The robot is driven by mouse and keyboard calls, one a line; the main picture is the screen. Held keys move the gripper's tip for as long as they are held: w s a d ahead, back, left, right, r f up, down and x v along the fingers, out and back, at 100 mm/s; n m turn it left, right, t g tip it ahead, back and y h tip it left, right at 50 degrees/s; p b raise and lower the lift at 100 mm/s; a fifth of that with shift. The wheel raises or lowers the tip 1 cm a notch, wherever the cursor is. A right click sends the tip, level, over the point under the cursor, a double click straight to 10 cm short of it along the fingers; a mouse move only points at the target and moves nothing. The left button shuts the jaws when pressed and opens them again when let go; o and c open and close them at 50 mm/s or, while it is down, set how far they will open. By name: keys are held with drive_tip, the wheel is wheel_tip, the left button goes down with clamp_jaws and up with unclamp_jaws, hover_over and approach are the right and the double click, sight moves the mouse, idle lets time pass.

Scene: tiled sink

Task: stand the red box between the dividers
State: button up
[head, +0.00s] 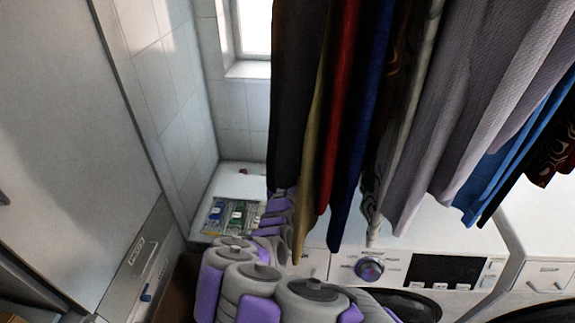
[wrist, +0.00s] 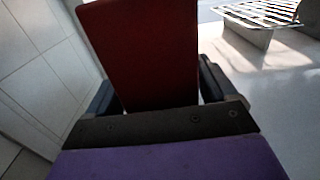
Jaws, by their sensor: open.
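The red box (wrist: 145,55) fills the upper middle of the wrist view, its broad dark red face between the two fingers of my gripper (wrist: 157,84). The fingers are open, one on each side of the box; I cannot tell whether either touches it. Clothes hide my gripper in the head view.
Hanging clothes (head: 340,110) cover the middle and right of the head view, in front of my arm. A washing machine (head: 460,235) stands below them. A tiled wall (wrist: 40,60) is close on the left. Bare white top (wrist: 270,105) lies to the right of my gripper.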

drive_tip(key=shift+d, duration=0.3)
drive_tip(key=shift+a, duration=0.55)
drive_tip(key=c, duration=0.6)
drive_tip(key=shift+d, duration=0.4)
drive_tip(key=c, duration=0.7)
drive_tip(key=shift+c, duration=0.7)
drive_tip(key=shift+a, duration=0.2)
drive_tip(key=shift+r, duration=0.1)
